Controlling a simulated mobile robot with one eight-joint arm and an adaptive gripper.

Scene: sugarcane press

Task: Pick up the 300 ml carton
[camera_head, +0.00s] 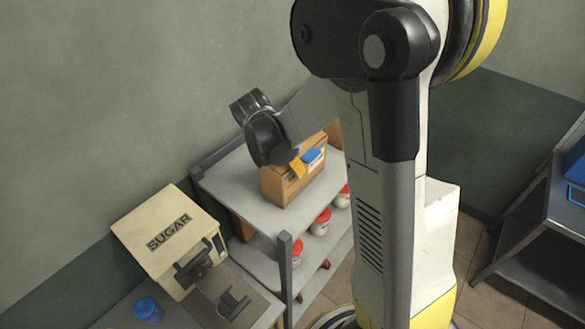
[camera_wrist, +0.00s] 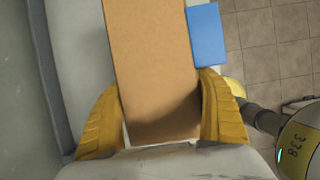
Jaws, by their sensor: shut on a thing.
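The carton is a brown box (camera_head: 285,190) on the upper shelf in the head view; a 300 ml marking cannot be read. In the wrist view the brown carton (camera_wrist: 152,50) runs up the picture between two yellow fingers. My gripper (camera_wrist: 160,88) is shut on it, one finger along each side. In the head view my gripper (camera_head: 297,168) reaches down onto the box from above, its far side hidden. A small blue piece (camera_head: 313,155) shows beside the finger; it also shows in the wrist view (camera_wrist: 203,35) by the right finger.
The grey shelf unit (camera_head: 225,185) has a corner post (camera_head: 284,265) at its front. White jars with red lids (camera_head: 320,222) stand below. A cream sugar press (camera_head: 170,240) and a blue cup (camera_head: 148,310) are at lower left. The wall is close behind.

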